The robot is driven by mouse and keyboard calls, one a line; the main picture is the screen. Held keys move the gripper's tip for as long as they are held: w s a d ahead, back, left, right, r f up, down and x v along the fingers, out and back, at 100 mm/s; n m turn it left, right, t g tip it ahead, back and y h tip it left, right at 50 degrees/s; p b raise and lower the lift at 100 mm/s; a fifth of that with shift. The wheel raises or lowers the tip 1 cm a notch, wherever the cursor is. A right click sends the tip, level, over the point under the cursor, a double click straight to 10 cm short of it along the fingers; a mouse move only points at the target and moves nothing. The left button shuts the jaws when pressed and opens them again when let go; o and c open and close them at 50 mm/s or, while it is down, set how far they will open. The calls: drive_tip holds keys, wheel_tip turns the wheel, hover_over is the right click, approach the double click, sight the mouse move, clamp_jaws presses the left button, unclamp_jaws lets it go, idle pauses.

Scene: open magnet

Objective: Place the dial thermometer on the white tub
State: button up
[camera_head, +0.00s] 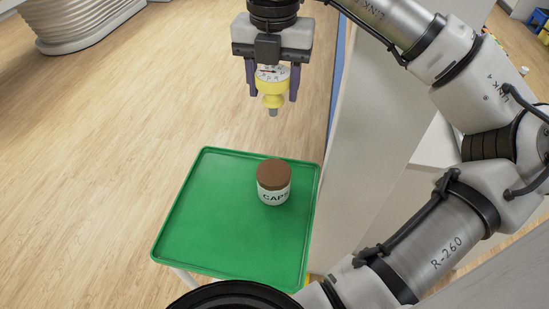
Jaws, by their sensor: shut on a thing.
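The dial thermometer (272,85) has a yellow body, a white dial face with a red needle and a short grey stem that points down. My gripper (273,91) is shut on it, with one dark finger on each side of the dial. It holds the thermometer in the air, above and behind the tray. The white tub (270,195) stands upright on the green tray, with a brown top and the letters "CAPS" on its side. The thermometer is well apart from the tub. The far side of the tub is hidden.
The green tray (210,220) has a low raised rim and is bare around the tub. A pale panel (375,110) rises close to the tray's right side. Wooden floor (120,120) lies open to the left. A white ribbed object (85,20) stands at the far left.

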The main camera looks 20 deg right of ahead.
sight(274, 105)
wheel_tip(274, 105, down, 17)
drive_tip(key=b, duration=0.8)
drive_tip(key=shift+r+b, duration=0.15)
drive_tip(key=shift+b, duration=0.2)
drive_tip(key=shift+f, duration=0.2)
drive_tip(key=o, duration=1.1)
drive_tip(key=shift+c, duration=0.2)
drive_tip(key=shift+r, duration=0.15)
wheel_tip(274, 105, up, 12)
drive_tip(key=shift+r, duration=0.1)
